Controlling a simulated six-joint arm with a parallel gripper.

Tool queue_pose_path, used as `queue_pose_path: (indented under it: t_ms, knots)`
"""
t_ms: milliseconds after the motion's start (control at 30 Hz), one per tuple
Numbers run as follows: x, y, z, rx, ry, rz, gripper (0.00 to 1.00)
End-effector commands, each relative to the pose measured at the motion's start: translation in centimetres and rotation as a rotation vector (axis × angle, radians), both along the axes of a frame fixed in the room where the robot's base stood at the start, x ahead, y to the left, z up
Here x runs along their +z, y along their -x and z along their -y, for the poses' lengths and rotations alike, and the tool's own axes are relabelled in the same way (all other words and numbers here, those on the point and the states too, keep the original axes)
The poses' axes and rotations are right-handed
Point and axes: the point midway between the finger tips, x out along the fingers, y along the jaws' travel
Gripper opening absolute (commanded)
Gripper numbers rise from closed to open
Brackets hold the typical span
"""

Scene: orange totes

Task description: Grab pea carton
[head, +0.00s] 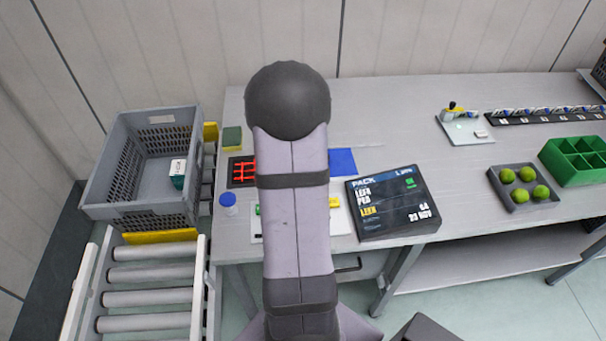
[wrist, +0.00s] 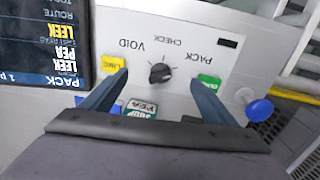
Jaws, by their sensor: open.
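In the head view my arm hides the gripper and the pea carton. A teal and white carton (head: 177,174) stands in the grey crate; its label is too small to read.
The panel (wrist: 190,62) has a yellow button (wrist: 113,64) and a green button (wrist: 209,80). A dark screen (head: 393,204) stands right of my arm. A blue-capped item (head: 228,203) is left. The grey crate (head: 105,135) sits behind rollers (head: 148,275). A lime tray (head: 500,178) is right.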

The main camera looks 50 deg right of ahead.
Motion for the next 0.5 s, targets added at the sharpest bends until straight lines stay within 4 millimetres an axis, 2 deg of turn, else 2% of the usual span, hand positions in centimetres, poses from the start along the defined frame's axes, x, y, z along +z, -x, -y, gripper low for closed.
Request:
queue_pose_path:
  t_ms: [33,100,200,300,500]
  knots:
    - [0.9,-1.5,1.9,0.001,0.039,0.023,0.81]
    - [2.2,-3.2,4.0,0.001,0.09,0.052,0.81]
    - [4.6,-5.0,6.6,-0.009,0.161,0.094,0.81]
    - [6.2,-6.1,8.4,-0.028,0.21,0.12,0.81]
    - [6.1,-5.8,8.3,-0.082,0.211,0.121,0.81]
